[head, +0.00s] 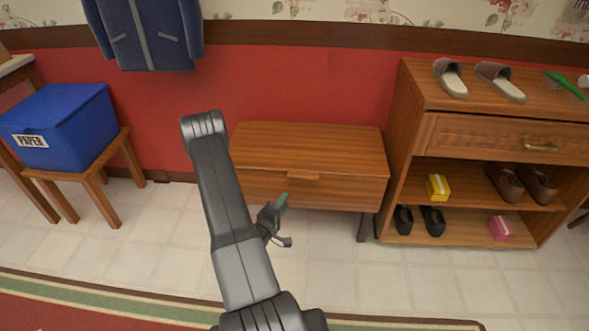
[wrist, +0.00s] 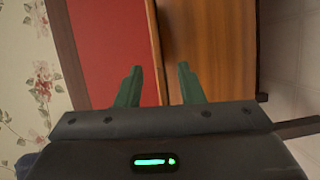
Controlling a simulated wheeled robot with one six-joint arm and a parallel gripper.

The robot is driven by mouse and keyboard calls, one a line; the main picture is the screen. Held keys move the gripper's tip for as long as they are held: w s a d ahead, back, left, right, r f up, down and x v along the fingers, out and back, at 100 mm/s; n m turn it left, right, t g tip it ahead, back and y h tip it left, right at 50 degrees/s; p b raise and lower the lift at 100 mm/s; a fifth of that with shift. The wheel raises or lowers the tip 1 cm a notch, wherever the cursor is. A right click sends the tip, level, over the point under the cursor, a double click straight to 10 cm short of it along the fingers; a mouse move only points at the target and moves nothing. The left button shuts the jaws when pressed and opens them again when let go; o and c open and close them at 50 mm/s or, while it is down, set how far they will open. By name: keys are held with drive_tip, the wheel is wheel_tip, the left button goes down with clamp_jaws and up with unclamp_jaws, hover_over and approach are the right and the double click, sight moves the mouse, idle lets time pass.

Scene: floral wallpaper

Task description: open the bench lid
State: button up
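The wooden bench (head: 310,195) stands against the red wall in the middle of the head view. Its flat lid (head: 310,145) is closed, with a small wooden handle (head: 303,175) at the middle of the front edge. My gripper (head: 283,202) is in front of the bench front, below and left of the handle, partly hidden behind my arm. In the wrist view the two green fingers of my gripper (wrist: 158,70) are apart with nothing between them. The bench's wood (wrist: 210,45) lies beyond them; the handle cannot be made out there.
A shoe shelf (head: 480,105) with slippers on top and shoes and small boxes inside stands close right of the bench. A blue box (head: 65,125) sits on a stool (head: 125,140) at the left. A coat (head: 148,35) hangs above. The tiled floor (head: 340,285) in front is clear.

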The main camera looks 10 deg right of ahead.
sight(301, 179)
drive_tip(key=shift+h, duration=0.3)
drive_tip(key=x, duration=0.4)
drive_tip(key=b+x, duration=0.1)
drive_tip(key=x, duration=0.8)
drive_tip(key=shift+w+d+r+b, duration=0.25)
drive_tip(key=shift+r+b, duration=0.1)
drive_tip(key=shift+b, duration=0.05)
clamp_jaws()
